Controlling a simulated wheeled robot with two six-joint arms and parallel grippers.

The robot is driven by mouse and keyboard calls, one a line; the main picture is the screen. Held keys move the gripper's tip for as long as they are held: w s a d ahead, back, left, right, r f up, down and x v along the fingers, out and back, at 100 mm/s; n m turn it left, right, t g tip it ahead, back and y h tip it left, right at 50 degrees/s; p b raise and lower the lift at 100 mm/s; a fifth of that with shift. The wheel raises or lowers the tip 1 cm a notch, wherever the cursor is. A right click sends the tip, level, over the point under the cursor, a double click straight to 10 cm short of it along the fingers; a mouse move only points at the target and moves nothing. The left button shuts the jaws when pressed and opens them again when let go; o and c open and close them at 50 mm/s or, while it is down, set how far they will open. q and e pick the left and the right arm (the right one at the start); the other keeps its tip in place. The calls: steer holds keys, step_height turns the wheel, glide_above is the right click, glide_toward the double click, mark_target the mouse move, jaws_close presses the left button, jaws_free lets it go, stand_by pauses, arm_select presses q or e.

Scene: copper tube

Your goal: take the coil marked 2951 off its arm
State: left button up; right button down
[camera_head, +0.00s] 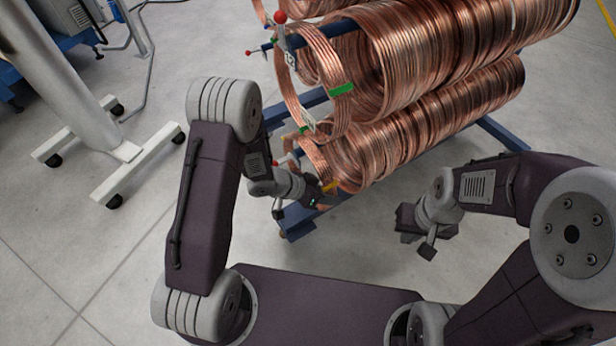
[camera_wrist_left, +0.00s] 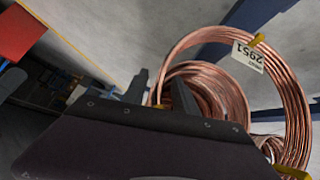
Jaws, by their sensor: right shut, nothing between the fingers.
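The coil marked 2951 (camera_wrist_left: 292,95) is a loose copper ring with yellow tape, and its white tag (camera_wrist_left: 248,56) is legible in the left wrist view. In the head view a coil with yellow tape at the front of the lower arm (camera_head: 318,155) appears to be the same one; its number cannot be read there. My left gripper (camera_head: 318,193) is at its lower front. In the left wrist view the gripper's fingers (camera_wrist_left: 160,92) stand apart, with the ring's near edge between or just beyond them; contact is unclear. My right gripper (camera_head: 418,232) is shut and empty, right of the rack.
More copper coils (camera_head: 430,50) fill the upper arm, the front one with green tape (camera_head: 341,90) and a tag (camera_head: 308,120). Red balls (camera_head: 280,17) top the arm-end stops. The blue rack base (camera_head: 300,222) is low. A wheeled white stand (camera_head: 130,150) is left. The right floor is clear.

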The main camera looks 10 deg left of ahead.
arm_select(q)
steer(key=shift+w+d+f, duration=0.2)
steer(key=shift+d+f, duration=0.15)
jaws_close()
stand_by(1.2)
